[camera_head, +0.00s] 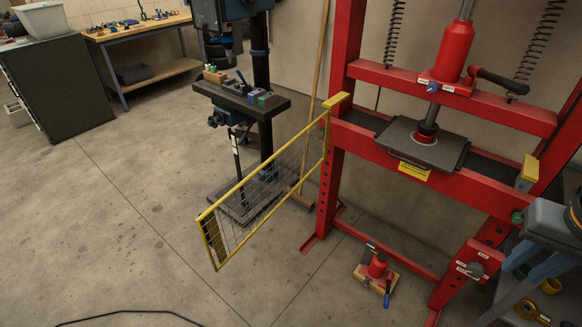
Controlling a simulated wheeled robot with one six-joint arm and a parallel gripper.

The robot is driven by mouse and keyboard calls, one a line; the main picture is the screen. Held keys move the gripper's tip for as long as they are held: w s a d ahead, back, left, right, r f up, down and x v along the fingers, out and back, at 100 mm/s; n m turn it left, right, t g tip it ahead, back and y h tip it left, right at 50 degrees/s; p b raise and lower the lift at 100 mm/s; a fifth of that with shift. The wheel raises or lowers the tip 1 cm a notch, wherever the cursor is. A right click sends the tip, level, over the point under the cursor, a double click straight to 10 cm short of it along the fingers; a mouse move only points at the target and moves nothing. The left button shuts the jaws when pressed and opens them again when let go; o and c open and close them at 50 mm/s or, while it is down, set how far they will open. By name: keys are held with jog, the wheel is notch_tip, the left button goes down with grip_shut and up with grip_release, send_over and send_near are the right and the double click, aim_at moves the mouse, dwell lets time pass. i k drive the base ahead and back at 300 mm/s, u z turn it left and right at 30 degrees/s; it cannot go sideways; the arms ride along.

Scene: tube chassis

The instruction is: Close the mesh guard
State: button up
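The mesh guard (264,189) is a yellow-framed wire panel on the left upright of the red press (332,165). It stands swung open, with its free end reaching out to the left and toward me, away from the press front. The press opening is uncovered. A dark plate (405,150) lies on the press bed under the ram, with a yellow label (413,171) below it. A yellow block (529,168) sits on the right upright, apart from the guard.
A drill press (240,95) stands behind the guard. A small red bottle jack (377,266) stands on the floor under the press. A black cable (130,312) lies at the bottom. Floor left of the guard is clear.

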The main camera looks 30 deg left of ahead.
aim_at(206, 222)
jog(key=z, duration=2.45)
jog(key=k, duration=2.4)
jog(key=u, duration=2.2)
jog(key=i, duration=1.05)
jog(key=k, duration=0.5)
